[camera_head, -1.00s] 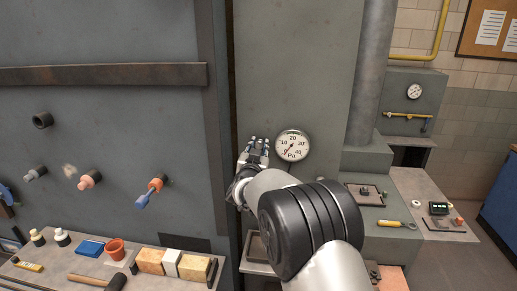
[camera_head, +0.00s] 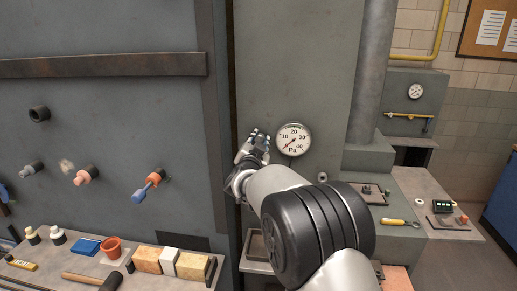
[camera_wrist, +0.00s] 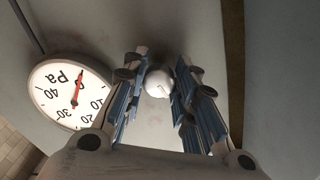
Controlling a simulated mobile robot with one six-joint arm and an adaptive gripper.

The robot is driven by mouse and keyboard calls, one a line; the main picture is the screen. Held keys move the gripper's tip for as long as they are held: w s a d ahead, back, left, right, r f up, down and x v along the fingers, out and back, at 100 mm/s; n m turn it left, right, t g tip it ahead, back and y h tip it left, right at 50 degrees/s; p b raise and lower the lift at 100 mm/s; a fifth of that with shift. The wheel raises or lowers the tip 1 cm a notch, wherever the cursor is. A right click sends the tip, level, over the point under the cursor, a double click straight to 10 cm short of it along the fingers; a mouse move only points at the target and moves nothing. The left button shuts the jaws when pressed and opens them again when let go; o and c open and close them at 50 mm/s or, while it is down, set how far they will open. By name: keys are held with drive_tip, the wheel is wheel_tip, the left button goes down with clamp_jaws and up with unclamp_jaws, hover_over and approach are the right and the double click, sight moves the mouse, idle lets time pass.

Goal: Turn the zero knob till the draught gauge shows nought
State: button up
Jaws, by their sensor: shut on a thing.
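The draught gauge (camera_head: 294,139) is a round white dial marked Pa, with 10 to 40 readable, on the grey wall panel. Its red needle points to the lower left in the head view, towards the low end below 10. The dial appears upside down in the wrist view (camera_wrist: 72,92), the needle pointing up beside "Pa"; I cannot read a nought mark. The zero knob (camera_wrist: 158,82) is a small pale round knob beside the gauge. My gripper (camera_head: 257,138) is shut on it, fingers on either side. My gripper hides the knob in the head view.
A bench (camera_head: 45,274) at lower left holds bottles, a terracotta pot (camera_head: 111,247), a mallet (camera_head: 97,281) and sponges. Pegs stick out of the wall above. A vertical pipe (camera_head: 371,70) and a small tray (camera_head: 368,193) stand to the right.

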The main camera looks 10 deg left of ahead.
drive_tip(key=shift+m+b, duration=0.9)
drive_tip(key=shift+m, duration=0.4)
drive_tip(key=shift+a, duration=0.1)
drive_tip(key=o, duration=1.1)
drive_tip(key=shift+s, duration=0.15)
drive_tip(key=s, duration=1.1)
drive_tip(key=shift+s+a, duration=0.2)
drive_tip(key=shift+s, duration=0.2)
